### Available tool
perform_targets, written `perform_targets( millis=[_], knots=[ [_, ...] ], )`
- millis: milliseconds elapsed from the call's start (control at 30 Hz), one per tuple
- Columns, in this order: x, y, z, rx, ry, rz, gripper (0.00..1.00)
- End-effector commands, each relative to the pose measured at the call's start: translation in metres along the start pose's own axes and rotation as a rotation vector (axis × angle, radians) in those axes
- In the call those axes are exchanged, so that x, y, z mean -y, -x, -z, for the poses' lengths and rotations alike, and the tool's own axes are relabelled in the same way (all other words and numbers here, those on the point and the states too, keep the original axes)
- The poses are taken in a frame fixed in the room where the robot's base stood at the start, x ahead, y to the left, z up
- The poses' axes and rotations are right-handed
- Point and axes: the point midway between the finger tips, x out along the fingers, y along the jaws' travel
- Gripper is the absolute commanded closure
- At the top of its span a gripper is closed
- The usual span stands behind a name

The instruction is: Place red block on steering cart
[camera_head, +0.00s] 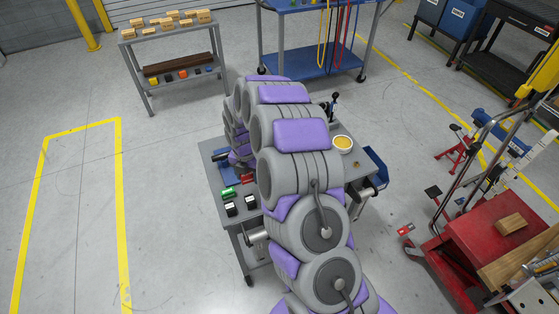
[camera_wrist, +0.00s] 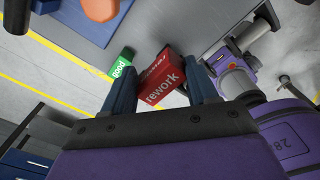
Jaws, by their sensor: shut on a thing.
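A red block (camera_wrist: 160,78) with "rework" on it sits between the two fingers of my gripper (camera_wrist: 163,92) in the wrist view. The gripper is shut on it; whether the block is clear of the surface below I cannot tell. In the head view a small part of the red block (camera_head: 247,179) shows beside my arm, over the grey wheeled cart (camera_head: 216,186). My arm hides much of this cart and the gripper there. No readable label shows which cart is the steering cart.
A green block (camera_head: 229,193), marked "good" in the wrist view (camera_wrist: 119,68), and black blocks (camera_head: 231,209) lie near the cart's left edge. A yellow-filled bowl (camera_head: 343,143) stands at its right. A shelf cart (camera_head: 132,42) and a red cart (camera_head: 480,240) stand apart. Left floor is clear.

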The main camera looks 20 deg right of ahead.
Motion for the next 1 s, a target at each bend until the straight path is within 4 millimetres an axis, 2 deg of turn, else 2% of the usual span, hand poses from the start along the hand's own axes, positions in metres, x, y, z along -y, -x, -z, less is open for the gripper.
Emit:
perform_targets(
  millis=[167,400,567,733,1000],
  knots=[
    [0.001,-0.019,0.0,-0.003,0.018,0.003,0.75],
    [0.0,-0.06,0.0,-0.002,0.015,0.002,0.75],
    [0.001,-0.073,0.0,-0.002,0.015,0.002,0.75],
    [0.0,-0.096,-0.001,0.0,0.015,0.0,0.76],
    [0.0,-0.099,-0.001,0.001,0.015,-0.001,0.76]
  ],
)
